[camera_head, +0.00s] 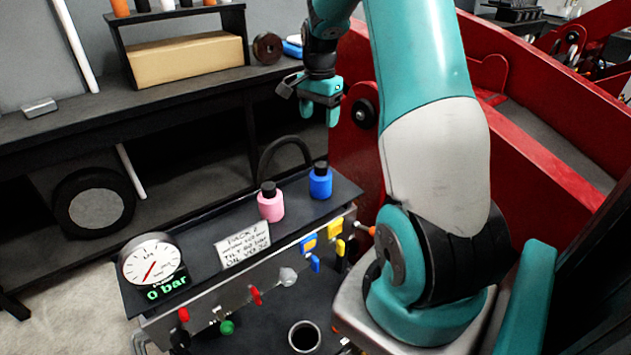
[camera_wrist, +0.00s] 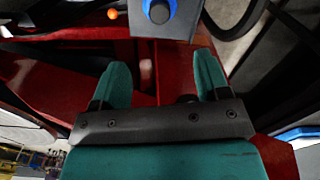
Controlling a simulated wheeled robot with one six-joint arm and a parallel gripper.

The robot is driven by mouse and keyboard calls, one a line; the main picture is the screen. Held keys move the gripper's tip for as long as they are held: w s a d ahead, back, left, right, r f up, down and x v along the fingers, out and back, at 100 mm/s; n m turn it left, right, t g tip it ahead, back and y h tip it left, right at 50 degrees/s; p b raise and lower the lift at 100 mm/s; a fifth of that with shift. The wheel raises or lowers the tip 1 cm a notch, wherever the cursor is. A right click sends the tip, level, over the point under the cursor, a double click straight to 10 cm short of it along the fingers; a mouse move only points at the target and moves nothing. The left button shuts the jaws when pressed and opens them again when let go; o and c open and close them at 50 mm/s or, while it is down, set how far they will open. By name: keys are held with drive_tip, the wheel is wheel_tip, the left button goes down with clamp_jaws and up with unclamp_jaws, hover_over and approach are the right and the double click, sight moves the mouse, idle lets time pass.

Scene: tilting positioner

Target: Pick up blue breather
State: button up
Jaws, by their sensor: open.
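The blue breather (camera_head: 320,183) is a blue bottle shape with a black cap. It stands upright near the right end of the dark shelf top in the head view. It also shows at the top of the wrist view (camera_wrist: 159,12), seen from above. My gripper (camera_head: 322,112) is above and behind the shelf in the head view, apart from the breather. In the wrist view its two teal fingers (camera_wrist: 165,88) are spread with nothing between them, and the breather lies ahead of the fingertips.
A pink bottle (camera_head: 271,204) stands left of the blue one. A gauge (camera_head: 152,263) reading 0 bar and a handwritten card (camera_head: 243,244) are on the same shelf (camera_head: 205,228). Coloured valves line its front. A red frame (camera_head: 354,160) rises at right. A black hose (camera_head: 284,143) arcs behind.

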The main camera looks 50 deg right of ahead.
drive_tip(key=p, duration=0.3)
hover_over(321, 163)
drive_tip(key=f, duration=0.9)
drive_tip(key=shift+s+a+f, duration=0.1)
drive_tip(key=shift+s+f, duration=0.15)
drive_tip(key=shift+f, duration=0.15)
drive_tip(key=shift+w+f+p, duration=0.2)
drive_tip(key=shift+f+p, duration=1.2)
drive_tip(key=shift+f, duration=1.5)
drive_tip(key=shift+c, duration=0.2)
clamp_jaws()
drive_tip(key=shift+r, duration=0.1)
